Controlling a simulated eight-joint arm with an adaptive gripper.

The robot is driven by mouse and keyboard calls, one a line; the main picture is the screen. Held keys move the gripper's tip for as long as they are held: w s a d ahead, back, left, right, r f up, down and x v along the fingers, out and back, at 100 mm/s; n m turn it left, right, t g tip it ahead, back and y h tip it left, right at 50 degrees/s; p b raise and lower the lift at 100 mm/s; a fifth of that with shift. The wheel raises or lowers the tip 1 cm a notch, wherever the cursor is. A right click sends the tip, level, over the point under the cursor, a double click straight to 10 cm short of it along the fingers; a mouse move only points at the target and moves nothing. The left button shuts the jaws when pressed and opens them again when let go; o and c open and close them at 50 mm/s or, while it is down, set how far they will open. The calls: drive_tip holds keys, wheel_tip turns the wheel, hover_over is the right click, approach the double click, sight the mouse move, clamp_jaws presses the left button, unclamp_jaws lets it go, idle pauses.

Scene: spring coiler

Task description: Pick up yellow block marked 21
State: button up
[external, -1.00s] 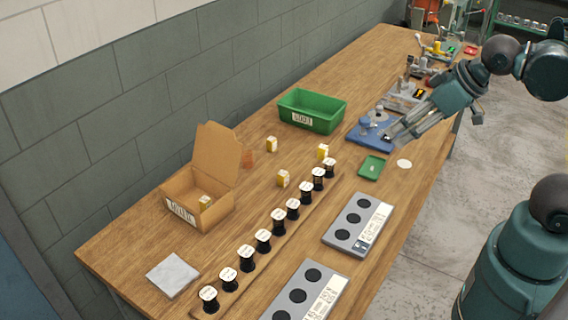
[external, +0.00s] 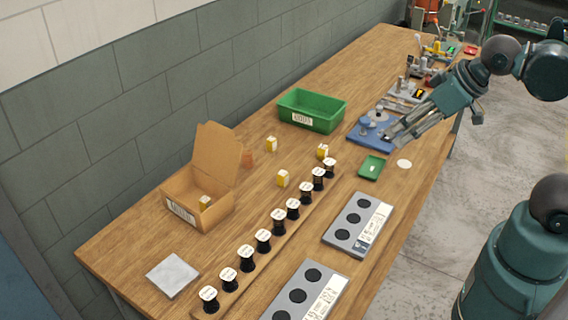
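Several small yellow and white blocks are in view, and their markings are too small to read. Another block (external: 322,152) stands near the far end of the row of black spools. One more block (external: 205,202) is inside the open cardboard box (external: 202,222). My gripper (external: 390,140) is above the blue fixture at the right of the table, away from all these blocks. I cannot tell whether its fingers are open or shut.
A row of black spools (external: 263,240) runs along the table. Grey panels with round black wells (external: 340,250) lie to its right. A green bin (external: 318,124), a small green tray (external: 378,158), a blue fixture (external: 358,137) and a grey pad (external: 172,275) also stand here.

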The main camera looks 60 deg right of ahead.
drive_tip(key=shift+o, duration=0.5)
drive_tip(key=w, duration=0.1)
drive_tip(key=m+g+h, duration=0.5)
drive_tip(key=m+g, duration=0.3)
drive_tip(key=m, duration=1.1)
hover_over(272, 138)
drive_tip(key=a, duration=0.3)
wheel_tip(272, 138, down, 24)
drive_tip(key=shift+w+d+r+y+b, duration=0.1)
drive_tip(key=shift+w+d+y+b, duration=0.15)
drive_tip(key=shift+b, duration=0.2)
drive_tip(key=shift+x, duration=1.25)
